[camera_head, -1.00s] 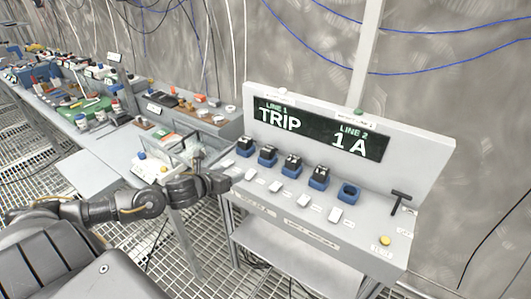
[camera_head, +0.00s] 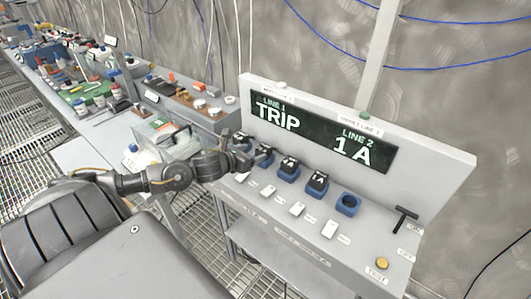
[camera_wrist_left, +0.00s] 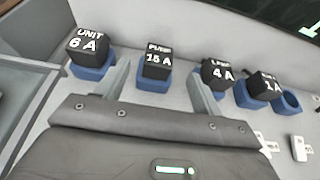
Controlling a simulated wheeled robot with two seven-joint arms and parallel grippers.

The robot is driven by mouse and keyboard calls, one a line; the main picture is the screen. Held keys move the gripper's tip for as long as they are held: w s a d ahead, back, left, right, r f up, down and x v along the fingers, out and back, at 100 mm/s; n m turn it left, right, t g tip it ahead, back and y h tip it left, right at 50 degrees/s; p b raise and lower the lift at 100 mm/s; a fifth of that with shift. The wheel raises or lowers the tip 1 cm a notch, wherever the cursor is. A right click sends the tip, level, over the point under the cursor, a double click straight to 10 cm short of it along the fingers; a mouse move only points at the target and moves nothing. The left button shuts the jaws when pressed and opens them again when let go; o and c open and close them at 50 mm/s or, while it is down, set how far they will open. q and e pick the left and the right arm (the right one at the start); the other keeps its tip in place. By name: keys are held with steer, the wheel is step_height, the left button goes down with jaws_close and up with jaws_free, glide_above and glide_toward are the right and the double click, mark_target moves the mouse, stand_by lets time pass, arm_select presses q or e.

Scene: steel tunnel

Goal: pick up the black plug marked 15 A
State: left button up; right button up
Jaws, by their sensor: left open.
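The black plug marked 15 A (camera_wrist_left: 158,58) sits upright in a blue socket (camera_wrist_left: 153,86) in the left wrist view. It lies in line with the gap between the two fingers of my left gripper (camera_wrist_left: 160,78), which is open and empty. In the head view my left gripper (camera_head: 248,158) is at the panel's left end, beside the 15 A plug (camera_head: 266,150) and partly covering it. I cannot tell whether the fingertips touch the plug. My right gripper is out of view.
Black plugs marked 6 A (camera_wrist_left: 88,42), 4 A (camera_wrist_left: 217,75) and 1 A (camera_wrist_left: 265,85) stand in neighbouring sockets. An empty blue socket (camera_head: 348,205) and a black T-handle (camera_head: 404,218) are further right. A display panel (camera_head: 325,132) rises behind. A cluttered bench stands to the left.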

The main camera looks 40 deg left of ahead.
mark_target(263, 148)
arm_select(q)
steer(key=x, duration=0.3)
steer(key=shift+w+f, duration=0.15)
steer(key=shift+w, duration=0.05)
steer(key=shift+p, duration=0.3)
steer(key=shift+w+p, duration=0.3)
steer(key=shift+w, duration=0.1)
steer(key=p+x, duration=0.1)
steer(key=x, duration=0.2)
steer(key=shift+w+f, duration=0.5)
steer(key=shift+w, duration=0.1)
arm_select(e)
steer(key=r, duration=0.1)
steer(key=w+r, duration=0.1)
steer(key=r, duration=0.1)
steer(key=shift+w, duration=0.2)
arm_select(q)
steer(key=c, duration=1.1)
